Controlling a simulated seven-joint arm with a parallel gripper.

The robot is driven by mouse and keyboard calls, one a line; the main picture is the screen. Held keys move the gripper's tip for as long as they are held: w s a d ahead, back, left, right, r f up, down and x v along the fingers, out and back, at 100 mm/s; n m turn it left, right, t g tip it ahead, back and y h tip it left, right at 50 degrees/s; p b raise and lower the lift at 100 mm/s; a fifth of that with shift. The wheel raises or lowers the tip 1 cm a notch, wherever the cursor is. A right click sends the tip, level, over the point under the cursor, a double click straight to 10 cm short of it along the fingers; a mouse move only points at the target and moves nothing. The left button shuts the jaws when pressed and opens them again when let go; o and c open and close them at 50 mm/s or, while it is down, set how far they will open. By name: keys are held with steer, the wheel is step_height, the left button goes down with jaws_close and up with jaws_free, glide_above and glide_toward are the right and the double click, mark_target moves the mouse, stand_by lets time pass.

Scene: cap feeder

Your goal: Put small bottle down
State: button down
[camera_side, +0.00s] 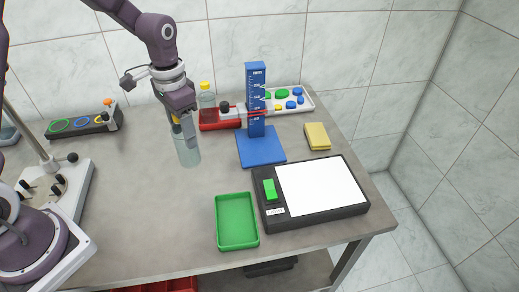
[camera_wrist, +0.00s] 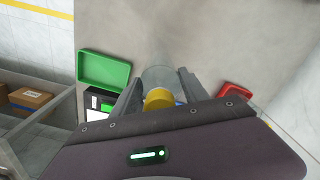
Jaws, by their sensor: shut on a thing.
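The small bottle (camera_side: 188,152) is clear with a yellow cap, and in the side view it is upright below my gripper (camera_side: 178,122). My gripper is shut on the bottle near its top. The bottle's base is at or just above the bare grey table; I cannot tell whether it touches. In the wrist view the bottle's yellow cap (camera_wrist: 158,98) and clear body (camera_wrist: 160,76) show between the fingers of my gripper (camera_wrist: 160,88).
A second bottle with a yellow cap (camera_side: 206,98) stands behind, by the red holder (camera_side: 215,122). A blue stand (camera_side: 260,147), green tray (camera_side: 237,221), black-framed white panel (camera_side: 320,187) and yellow sponge (camera_side: 317,136) are to the right. The table (camera_side: 140,205) in front is clear.

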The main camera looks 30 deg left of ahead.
steer(key=s+n, duration=0.1)
steer(key=s+a+n, duration=0.1)
steer(key=n, duration=0.1)
steer(key=w+d+r+n, duration=0.2)
steer(key=w+n, duration=0.1)
steer(key=w, duration=0.6)
steer(key=w+d+r+n, duration=0.1)
steer(key=w+d+n, duration=0.15)
steer(key=w, duration=0.75)
steer(key=w+d+f+m, duration=0.1)
steer(key=w+d+m, duration=0.2)
steer(key=w+d, duration=0.15)
step_height(320, 180, down, 10)
steer(key=shift+s+d, duration=0.3)
steer(key=shift+s, duration=0.1)
steer(key=shift+f, duration=0.25)
steer(key=c, duration=0.6)
jaws_free()
